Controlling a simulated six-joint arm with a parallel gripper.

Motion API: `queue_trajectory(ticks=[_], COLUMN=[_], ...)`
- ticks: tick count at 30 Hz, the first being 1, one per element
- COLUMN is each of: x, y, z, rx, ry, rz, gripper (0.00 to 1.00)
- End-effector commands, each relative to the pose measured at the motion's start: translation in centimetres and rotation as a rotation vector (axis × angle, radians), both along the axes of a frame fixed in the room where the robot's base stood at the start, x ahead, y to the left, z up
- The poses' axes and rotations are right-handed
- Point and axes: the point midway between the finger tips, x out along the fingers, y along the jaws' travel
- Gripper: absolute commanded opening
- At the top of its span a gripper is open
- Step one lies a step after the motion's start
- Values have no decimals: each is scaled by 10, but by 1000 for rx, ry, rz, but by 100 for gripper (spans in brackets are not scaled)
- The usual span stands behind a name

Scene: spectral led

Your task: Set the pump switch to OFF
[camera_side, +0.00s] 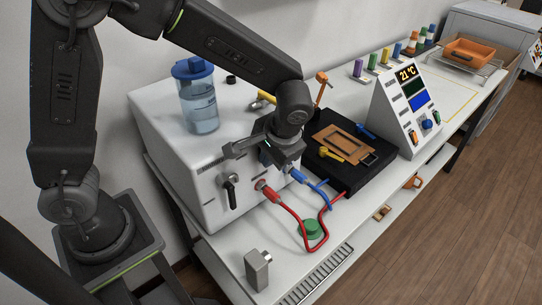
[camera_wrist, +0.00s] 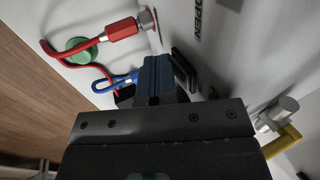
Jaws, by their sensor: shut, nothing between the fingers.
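A console (camera_side: 405,105) with a 21 °C display stands right of the dark plate in the side view. Its sloped front carries an orange switch (camera_side: 413,137), a blue knob (camera_side: 427,124) and a green switch (camera_side: 436,117). Their labels are too small to read, so I cannot tell which is the pump switch or its setting. My gripper (camera_side: 265,158) is shut and empty at the front of the white box, well left of the console. Its blue fingertips (camera_wrist: 157,72) are together in the wrist view, which does not show the console.
The white box (camera_side: 165,125) carries a blue-lidded jar (camera_side: 198,97), a black handle (camera_side: 230,187) and a red hose plug (camera_side: 265,188). A black plate (camera_side: 330,172) with tools lies between gripper and console. A metal block (camera_side: 257,268) stands at the front.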

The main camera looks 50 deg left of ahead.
Motion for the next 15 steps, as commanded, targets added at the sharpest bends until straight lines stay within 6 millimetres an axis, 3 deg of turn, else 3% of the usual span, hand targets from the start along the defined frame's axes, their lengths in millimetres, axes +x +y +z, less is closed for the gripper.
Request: queue_trajectory(ticks=[6,15], x=[1,0], y=[3,5], z=[-5,-7], rx=[163,182], ry=[-1,1], rz=[-4,0], gripper=[0,0])
